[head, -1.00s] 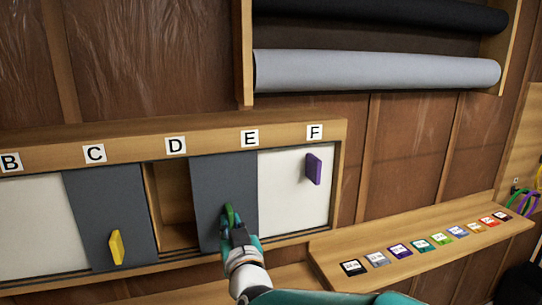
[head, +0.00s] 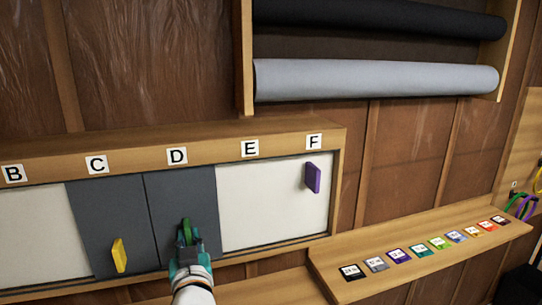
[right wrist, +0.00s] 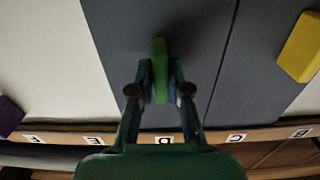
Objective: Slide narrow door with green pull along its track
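The narrow dark grey door (head: 178,205) with the green pull (head: 186,229) stands under label D in the head view, its left edge at the yellow-pull door. My right gripper (head: 187,238) is at the green pull, low on the door. In the right wrist view the right gripper's fingers (right wrist: 160,80) lie on both sides of the green pull (right wrist: 160,58), close against it, so it looks shut on the pull. The gripper partly hides the pull and the door's lower part. My left gripper is not in view.
A dark grey door with a yellow pull (head: 119,255) sits under C. A white door with a purple pull (head: 312,178) is at the right end under F. A wooden ledge (head: 325,262) with several coloured labelled cards juts out at the lower right.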

